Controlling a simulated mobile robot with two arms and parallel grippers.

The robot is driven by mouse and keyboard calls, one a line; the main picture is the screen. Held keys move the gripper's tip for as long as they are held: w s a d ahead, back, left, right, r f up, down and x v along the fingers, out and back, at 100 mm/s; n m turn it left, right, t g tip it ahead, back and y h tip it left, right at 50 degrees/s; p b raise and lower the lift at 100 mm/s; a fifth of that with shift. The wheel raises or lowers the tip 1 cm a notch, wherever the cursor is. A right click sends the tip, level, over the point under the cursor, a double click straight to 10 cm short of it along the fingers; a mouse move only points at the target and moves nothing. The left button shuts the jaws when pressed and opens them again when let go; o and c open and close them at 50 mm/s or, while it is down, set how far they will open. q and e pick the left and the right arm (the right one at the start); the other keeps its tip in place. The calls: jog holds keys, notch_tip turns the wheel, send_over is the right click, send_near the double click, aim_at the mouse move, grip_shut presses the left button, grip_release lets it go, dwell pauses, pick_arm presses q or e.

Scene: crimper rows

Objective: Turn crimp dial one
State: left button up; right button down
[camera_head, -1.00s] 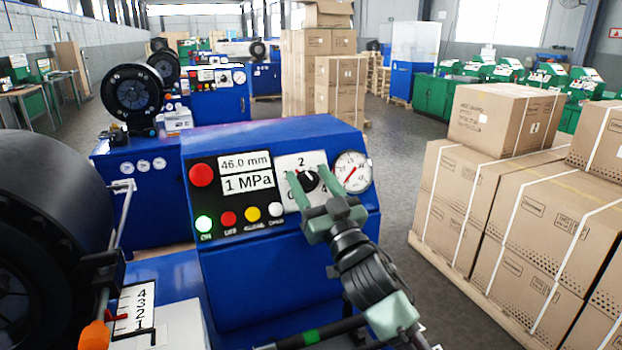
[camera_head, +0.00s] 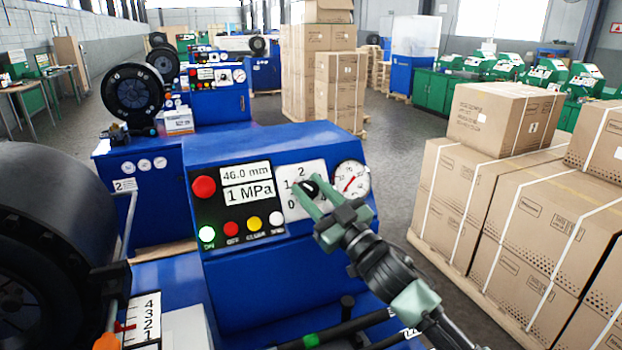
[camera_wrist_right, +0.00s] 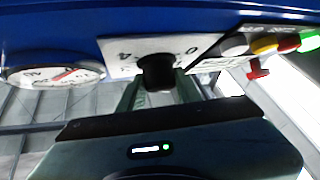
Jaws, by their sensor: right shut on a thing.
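The crimp dial (camera_head: 310,187) is a round black knob on a white plate (camera_head: 287,207) marked with numbers, on the sloped panel of the blue machine (camera_head: 265,138). My right gripper (camera_head: 308,192) is shut on the knob, one finger on each side, reaching in from the lower right. The right wrist view shows the knob (camera_wrist_right: 157,72) between the fingers. The display (camera_head: 247,182) reads 46.0 mm and 1 MPa. My left gripper is out of view.
A pressure gauge (camera_head: 351,180) sits close right of the dial. A red button (camera_head: 204,187) and a row of small coloured buttons (camera_head: 231,228) are to the left. Strapped cartons (camera_head: 520,230) stand at right, with open floor between.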

jog(key=n+g+y+p, duration=0.1)
jog(key=n+g, duration=0.1)
jog(key=n+g+y+p, duration=0.1)
jog(key=n+g+p, duration=0.2)
jog(key=n, duration=0.2)
jog(key=shift+d+r+g+y+p, duration=0.1)
jog(key=shift+r+g+y+p, duration=0.2)
jog(key=shift+g+y+p, duration=0.1)
jog(key=n+g+p, duration=0.1)
jog(key=n+g, duration=0.1)
jog(key=n, duration=0.1)
jog(key=shift+f+g, duration=0.1)
jog(key=shift+g, duration=0.3)
jog(key=shift+f+n+g+p, duration=0.2)
jog(key=shift+n+g+p, duration=0.4)
jog(key=shift+n+g, duration=0.6)
jog(key=c, duration=1)
grip_release()
